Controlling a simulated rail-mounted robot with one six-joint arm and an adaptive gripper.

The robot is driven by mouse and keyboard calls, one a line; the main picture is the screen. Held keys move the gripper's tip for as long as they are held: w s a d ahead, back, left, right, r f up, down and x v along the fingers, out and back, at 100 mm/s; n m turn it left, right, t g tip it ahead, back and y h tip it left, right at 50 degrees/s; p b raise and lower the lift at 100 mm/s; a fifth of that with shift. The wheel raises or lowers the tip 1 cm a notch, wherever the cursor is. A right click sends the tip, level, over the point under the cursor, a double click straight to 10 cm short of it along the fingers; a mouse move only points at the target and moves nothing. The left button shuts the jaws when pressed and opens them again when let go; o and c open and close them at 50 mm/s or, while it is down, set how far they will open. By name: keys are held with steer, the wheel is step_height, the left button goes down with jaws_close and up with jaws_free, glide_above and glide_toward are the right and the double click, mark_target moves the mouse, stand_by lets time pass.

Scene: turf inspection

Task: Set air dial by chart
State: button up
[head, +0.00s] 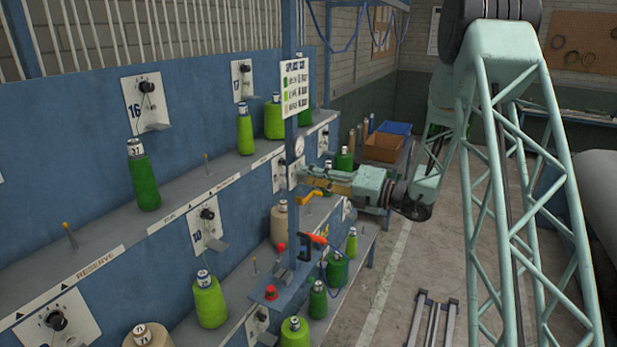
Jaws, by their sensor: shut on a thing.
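The chart (297,89) is a white sheet with green marks and small text, fixed high on the blue post; its lines are too small to read. Below it on the post is a round white gauge (299,146), its needle too small to read. A pale plate (292,177) sits under the gauge. My gripper (302,175) reaches in from the right, level, with its tips at this plate. It is shut on the air dial there; the fingers hide the dial and its setting.
Blue shelves hold several green yarn cones (143,180) and cream cones (280,224). Brown and blue bins (383,148) stand behind my arm.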

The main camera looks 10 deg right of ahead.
stand_by(0.3)
steer(key=o, duration=0.8)
steer(key=shift+o, duration=0.2)
steer(key=shift+s+d, duration=0.1)
steer(key=v, duration=1.1)
steer(key=shift+s+d, duration=0.25)
steer(key=shift+d, duration=0.05)
steer(key=shift+a, duration=0.1)
